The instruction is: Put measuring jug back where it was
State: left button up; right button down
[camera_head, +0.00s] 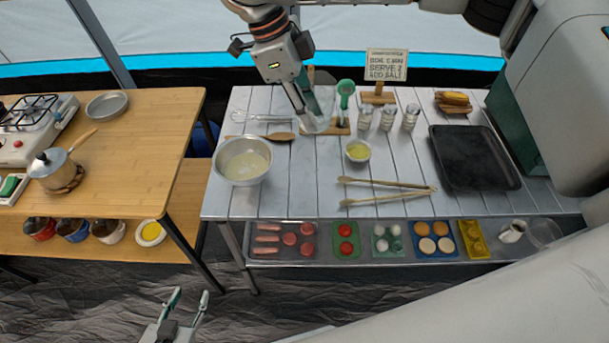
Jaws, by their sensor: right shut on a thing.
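A clear, pale vessel that looks like the measuring jug (318,122) is at the tips of my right gripper (312,108), near the back of the grey slatted table (305,185). My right gripper reaches down from the top and is shut on it. The fingers partly hide it, and I cannot tell whether its base touches the table. My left gripper (187,304) is low at the bottom of the view, in front of the tables, open and empty.
Around the jug are a wooden spoon (278,137), a green-handled tool (345,92), shakers (388,118) and a small yellow-filled bowl (358,152). A large metal bowl (244,160) stands front left. Tongs (385,182) and a black tray (474,158) lie right.

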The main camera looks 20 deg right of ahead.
jog(key=n, duration=0.2)
jog(key=r+n+t, duration=0.1)
jog(key=shift+w+a, duration=0.15)
jog(key=shift+a, duration=0.1)
jog(key=shift+f, duration=0.2)
jog(key=shift+f+b, duration=1.9)
jog(key=shift+f, duration=7.95)
jog(key=c, duration=1.7)
grip_release()
